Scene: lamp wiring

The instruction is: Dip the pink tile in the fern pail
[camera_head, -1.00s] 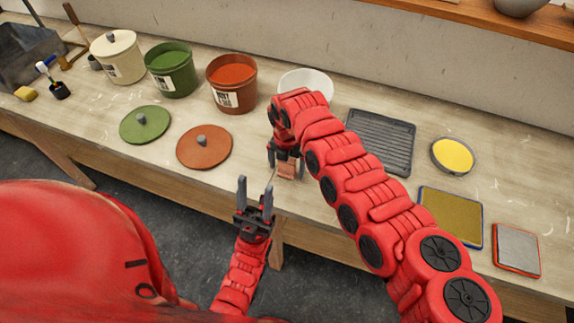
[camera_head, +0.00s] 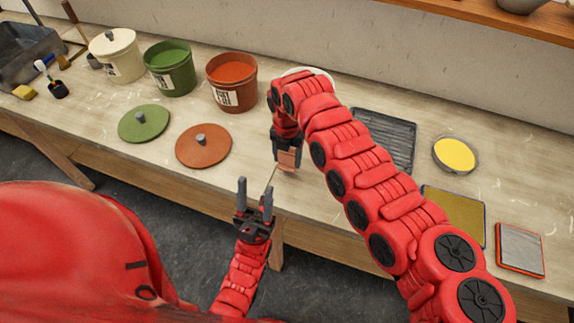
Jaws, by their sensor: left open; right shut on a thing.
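The fern pail, a green bucket (camera_head: 170,70) full of green liquid, stands open at the back of the bench; its round green lid (camera_head: 144,123) lies in front of it. My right gripper (camera_head: 287,148) is shut on the pink tile (camera_head: 288,160), a small pinkish-brown piece held at the front part of the bench. The gripper and wrist hide part of the tile. My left gripper (camera_head: 255,202) is open and empty, fingers up, in front of the bench's front edge.
An orange-brown pail (camera_head: 232,83) stands open right of the green one, its lid (camera_head: 203,146) in front. A lidded cream pail (camera_head: 117,57) stands left. A white bowl (camera_head: 316,72) is mostly hidden by my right arm. A ribbed dark tray (camera_head: 388,138) and yellow dish (camera_head: 455,154) lie right.

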